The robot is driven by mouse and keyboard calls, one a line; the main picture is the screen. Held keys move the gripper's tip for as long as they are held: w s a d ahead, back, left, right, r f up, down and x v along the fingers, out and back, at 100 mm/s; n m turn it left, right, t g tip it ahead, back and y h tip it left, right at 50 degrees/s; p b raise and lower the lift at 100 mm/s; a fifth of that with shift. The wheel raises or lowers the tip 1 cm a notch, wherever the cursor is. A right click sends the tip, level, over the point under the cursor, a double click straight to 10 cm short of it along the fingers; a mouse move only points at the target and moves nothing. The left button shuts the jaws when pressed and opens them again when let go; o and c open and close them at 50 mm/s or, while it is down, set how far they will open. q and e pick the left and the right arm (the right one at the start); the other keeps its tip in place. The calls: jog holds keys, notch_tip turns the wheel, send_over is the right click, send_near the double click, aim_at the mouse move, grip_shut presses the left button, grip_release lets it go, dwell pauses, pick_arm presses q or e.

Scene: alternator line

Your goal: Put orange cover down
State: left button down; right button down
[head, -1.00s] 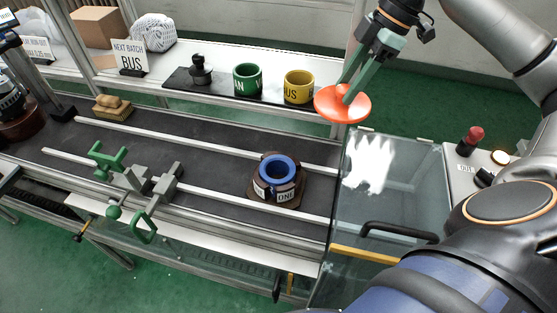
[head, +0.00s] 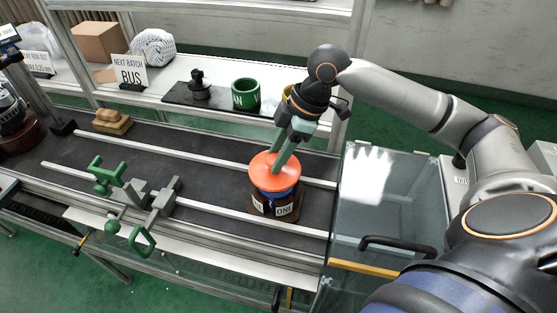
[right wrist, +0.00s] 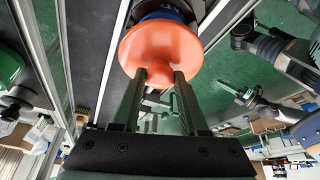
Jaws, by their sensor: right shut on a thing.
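The orange cover (head: 268,174) is a round disc with a raised middle. It is at the top of the blue ring part (head: 291,192), which sits on a dark brown base with white labels (head: 284,210) on the conveyor. I cannot tell whether the cover rests on the ring or hovers just over it. My right gripper (head: 276,163) comes down from above and is shut on the cover's middle. In the right wrist view the cover (right wrist: 160,45) is in front of the fingertips, with a little of the blue part behind it.
A green cup (head: 246,93) and a black knobbed part (head: 199,86) stand on the shelf's dark mat. A yellow cup (head: 287,93) is mostly hidden behind my right wrist. A green-handled clamp fixture (head: 140,195) is left on the conveyor. A glass-topped box (head: 385,195) stands at right.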

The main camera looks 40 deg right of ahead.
notch_tip(320, 180, down, 2)
jog(key=shift+d+f, duration=0.1)
jog(key=shift+f, duration=0.55)
jog(key=shift+c, duration=2.2)
grip_release()
jog(key=shift+r, duration=0.3)
jog(key=p+v, duration=0.1)
jog(key=v, duration=1.1)
jog(key=shift+r, duration=0.35)
